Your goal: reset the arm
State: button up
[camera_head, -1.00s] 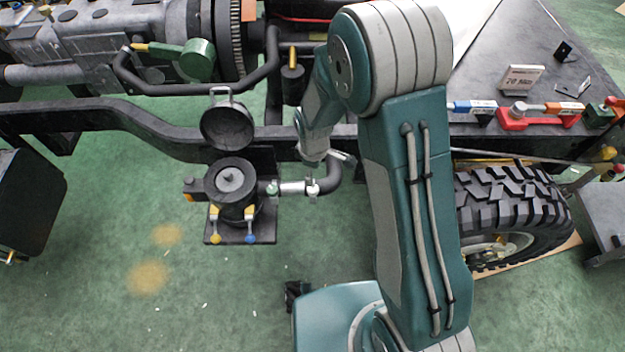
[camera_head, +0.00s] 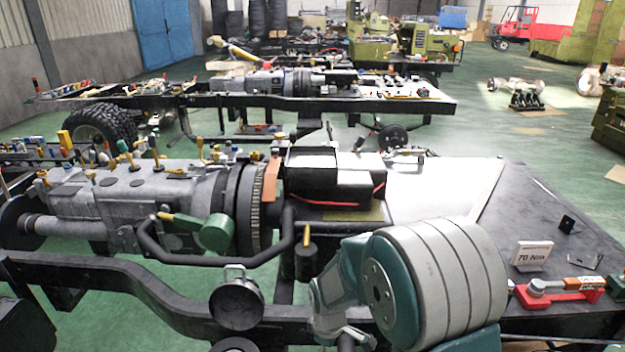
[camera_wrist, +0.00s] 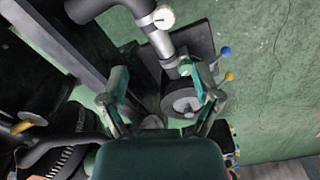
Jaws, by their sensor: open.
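My teal and grey arm rises at the lower right of the head view, its large rounded joint in front of the chassis. My gripper (camera_wrist: 160,88) is open in the wrist view, its two fingers apart and nothing held between them. Beyond the fingers is a dark round canister (camera_wrist: 180,99) beside a pipe with a white gauge (camera_wrist: 163,17). I cannot tell how far the fingers are from the canister.
A black chassis rail (camera_head: 120,282) and a grey gearbox (camera_head: 130,200) with a bent black pipe lie close to the arm. A dark table (camera_head: 540,215) with a 70 Nm sign (camera_head: 532,254) and red tool (camera_head: 560,297) is at right. Green floor is open farther back.

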jog(key=s+d+r+m+t, duration=0.1)
jog(key=s+d+r+m, duration=0.2)
jog(key=r, duration=0.7)
jog(key=s+d+r+m+t, duration=0.2)
jog(key=s+d+r+m, duration=0.2)
jog(key=s+r, duration=0.4)
jog(key=s+d+r+m+t, duration=0.2)
jog(key=s+d+r+m, duration=0.2)
jog(key=s+r+m, duration=0.2)
jog(key=shift+s+d+r, duration=0.4)
jog(key=shift+s+r, duration=0.5)
jog(key=shift+s, duration=0.05)
